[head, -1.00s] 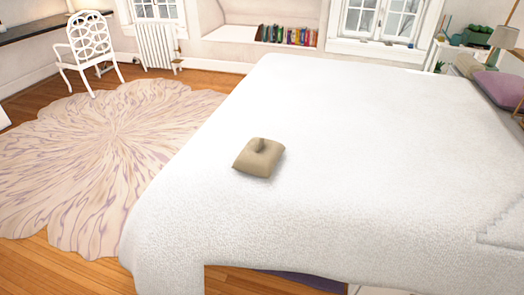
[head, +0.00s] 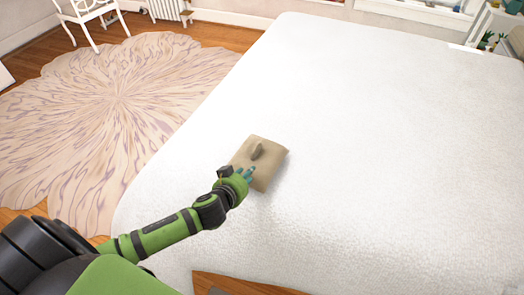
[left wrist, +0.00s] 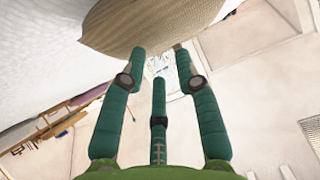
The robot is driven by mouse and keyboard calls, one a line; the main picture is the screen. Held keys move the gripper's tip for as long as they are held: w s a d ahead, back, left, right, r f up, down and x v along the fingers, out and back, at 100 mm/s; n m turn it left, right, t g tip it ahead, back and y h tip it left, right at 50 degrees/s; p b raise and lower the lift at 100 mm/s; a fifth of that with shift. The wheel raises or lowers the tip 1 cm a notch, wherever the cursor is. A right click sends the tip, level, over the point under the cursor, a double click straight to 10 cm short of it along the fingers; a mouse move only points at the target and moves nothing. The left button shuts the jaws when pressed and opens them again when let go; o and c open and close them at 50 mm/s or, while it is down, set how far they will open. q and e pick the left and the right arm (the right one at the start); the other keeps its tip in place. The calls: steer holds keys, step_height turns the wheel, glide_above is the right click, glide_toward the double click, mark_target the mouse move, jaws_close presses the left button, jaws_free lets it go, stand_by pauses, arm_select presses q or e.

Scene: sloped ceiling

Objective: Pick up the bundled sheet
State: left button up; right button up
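The bundled sheet (head: 268,170), a beige folded bundle with a raised knob on top, lies on the white bed near its left side. My left gripper (head: 245,173) has green fingers and is at the near left edge of the bundle. In the left wrist view, the bundle (left wrist: 150,22) is just beyond the fingertips of my left gripper (left wrist: 160,55). Its fingers are spread apart with nothing between them. I cannot tell whether a fingertip touches the bundle. My right gripper is not in view.
The wide white bed (head: 370,120) is clear around the bundle. A round patterned rug (head: 110,100) covers the floor to the left. A white chair (head: 90,15) and a radiator (head: 168,8) stand at the back left.

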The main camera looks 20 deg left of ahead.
mark_target(255, 149)
arm_select(q)
steer(key=shift+m+t+h, duration=0.3)
steer(key=shift+t+h, duration=0.3)
steer(key=shift+t, duration=0.2)
steer(key=w+r, duration=0.1)
steer(key=w+a+r, duration=0.1)
steer(key=w+r, duration=0.1)
steer(key=shift+w+a+r, duration=0.15)
steer(key=shift+w+a, duration=0.15)
steer(key=shift+w+r, duration=0.1)
steer(key=shift+w, duration=0.2)
steer(key=shift+p+x, duration=0.4)
steer(key=shift+x, duration=3.15)
jaws_close()
